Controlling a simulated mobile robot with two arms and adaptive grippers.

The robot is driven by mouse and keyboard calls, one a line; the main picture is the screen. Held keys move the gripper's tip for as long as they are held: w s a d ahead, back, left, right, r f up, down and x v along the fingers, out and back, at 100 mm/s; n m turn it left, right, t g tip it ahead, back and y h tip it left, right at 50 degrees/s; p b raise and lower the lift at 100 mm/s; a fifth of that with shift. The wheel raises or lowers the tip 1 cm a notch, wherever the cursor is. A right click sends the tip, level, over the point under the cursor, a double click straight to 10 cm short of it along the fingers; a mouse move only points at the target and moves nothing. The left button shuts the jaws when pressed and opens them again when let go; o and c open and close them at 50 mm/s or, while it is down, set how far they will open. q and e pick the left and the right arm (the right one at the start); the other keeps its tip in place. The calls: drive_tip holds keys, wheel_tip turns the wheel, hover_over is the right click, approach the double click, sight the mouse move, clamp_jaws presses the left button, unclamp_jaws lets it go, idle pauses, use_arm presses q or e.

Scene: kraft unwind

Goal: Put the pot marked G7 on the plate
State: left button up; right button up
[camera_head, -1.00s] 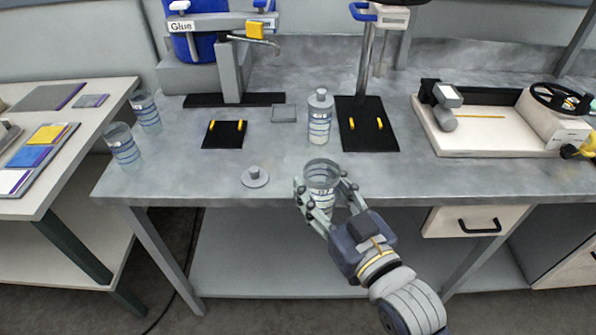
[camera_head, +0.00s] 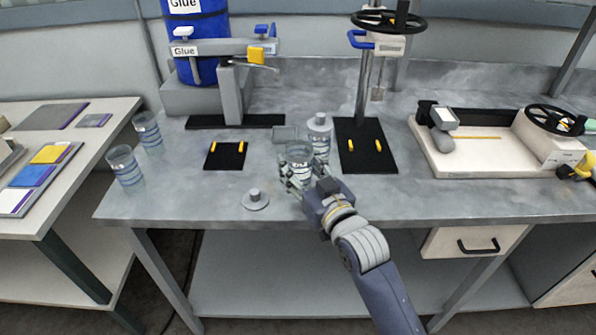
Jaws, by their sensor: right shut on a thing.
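My right gripper (camera_head: 300,178) is shut on a clear open pot (camera_head: 299,153) with blue level lines, held upright over the front middle of the grey bench. The mark on this pot is too small to read. A small grey square plate (camera_head: 284,133) lies on the bench just behind the pot. A black plate (camera_head: 223,157) with two yellow pegs lies to the left, under the glue spout. A larger black base plate (camera_head: 362,160) with two yellow pegs is to the right. My left gripper is out of view.
A lidded pot (camera_head: 319,123) stands close behind and right of the held pot. A loose grey lid (camera_head: 255,203) lies at the bench front. Two clear pots (camera_head: 125,168) (camera_head: 148,133) stand at the bench's left end. A white tray (camera_head: 475,160) fills the right side.

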sight(298, 174)
drive_tip(key=shift+w+a, duration=0.15)
drive_tip(key=shift+w, duration=0.55)
wheel_tip(298, 174, down, 2)
drive_tip(key=shift+f+p, duration=0.25)
drive_tip(key=shift+p, duration=0.35)
drive_tip(key=shift+s+f, duration=0.15)
drive_tip(key=shift+f, duration=0.2)
drive_tip(key=shift+f, duration=0.15)
drive_tip(key=o, duration=1.1)
drive_tip(key=shift+f, duration=0.1)
